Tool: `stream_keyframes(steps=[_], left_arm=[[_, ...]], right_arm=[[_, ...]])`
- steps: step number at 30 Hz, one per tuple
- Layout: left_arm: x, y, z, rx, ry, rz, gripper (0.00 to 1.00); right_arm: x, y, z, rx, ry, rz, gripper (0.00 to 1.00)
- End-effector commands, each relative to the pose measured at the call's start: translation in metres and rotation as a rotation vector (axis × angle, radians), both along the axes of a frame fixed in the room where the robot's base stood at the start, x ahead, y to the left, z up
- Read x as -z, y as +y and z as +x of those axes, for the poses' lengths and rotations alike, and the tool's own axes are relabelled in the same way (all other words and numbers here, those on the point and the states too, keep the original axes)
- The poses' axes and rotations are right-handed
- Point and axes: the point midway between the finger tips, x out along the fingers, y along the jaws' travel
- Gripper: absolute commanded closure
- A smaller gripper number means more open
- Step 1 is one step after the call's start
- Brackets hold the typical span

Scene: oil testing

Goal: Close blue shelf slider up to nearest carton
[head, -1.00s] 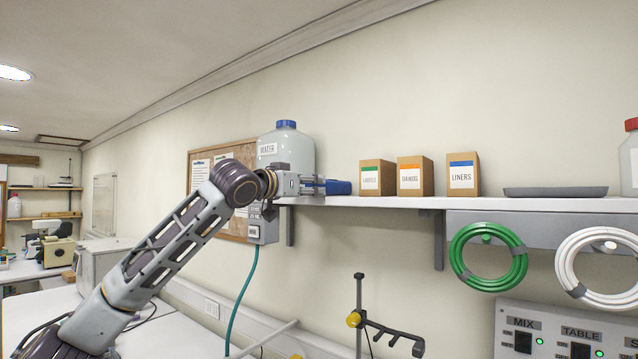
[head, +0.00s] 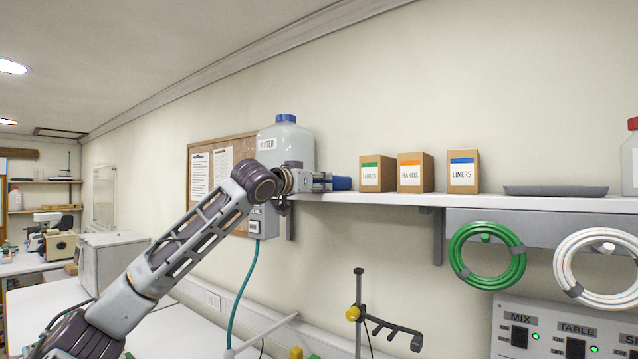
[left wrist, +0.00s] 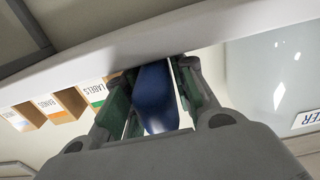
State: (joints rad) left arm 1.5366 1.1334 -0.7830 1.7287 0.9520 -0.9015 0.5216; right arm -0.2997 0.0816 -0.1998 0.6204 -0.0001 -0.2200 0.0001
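The blue shelf slider (head: 342,183) is at the left part of the wall shelf, just left of the nearest carton, LABELS (head: 371,178), with a small gap between them. My left gripper (head: 327,182) reaches it from the left. In the left wrist view, its fingers stand on both sides of the blue slider (left wrist: 158,98), with narrow gaps showing, so it looks open around it. The BANDS carton (head: 410,178) and LINERS carton (head: 463,176) stand farther right. My right gripper is not in view.
A large WATER bottle (head: 285,148) stands behind my left gripper. A grey tray (head: 555,191) lies on the white shelf (head: 400,200) at right. Green (head: 463,270) and white hoses hang below it. The wall above the cartons is clear.

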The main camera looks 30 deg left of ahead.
Motion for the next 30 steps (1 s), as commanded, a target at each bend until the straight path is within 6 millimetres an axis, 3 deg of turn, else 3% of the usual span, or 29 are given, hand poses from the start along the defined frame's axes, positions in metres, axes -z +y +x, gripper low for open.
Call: stream_keyframes(steps=[1, 5, 16, 30], left_arm=[[0.0, 0.0, 0.0, 0.0, 0.0, 0.0, 0.85], [0.0, 0.0, 0.0, 0.0, 0.0, 0.0, 1.0], [0.001, -0.007, 0.0, 0.002, 0.002, 0.001, 1.0], [0.001, -0.058, -0.004, 0.006, 0.002, 0.002, 1.0]], right_arm=[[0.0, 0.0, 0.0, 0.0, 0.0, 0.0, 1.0], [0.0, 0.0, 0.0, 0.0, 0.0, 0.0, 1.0], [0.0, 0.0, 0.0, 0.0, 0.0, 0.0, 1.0], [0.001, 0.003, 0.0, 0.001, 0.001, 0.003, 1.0]])
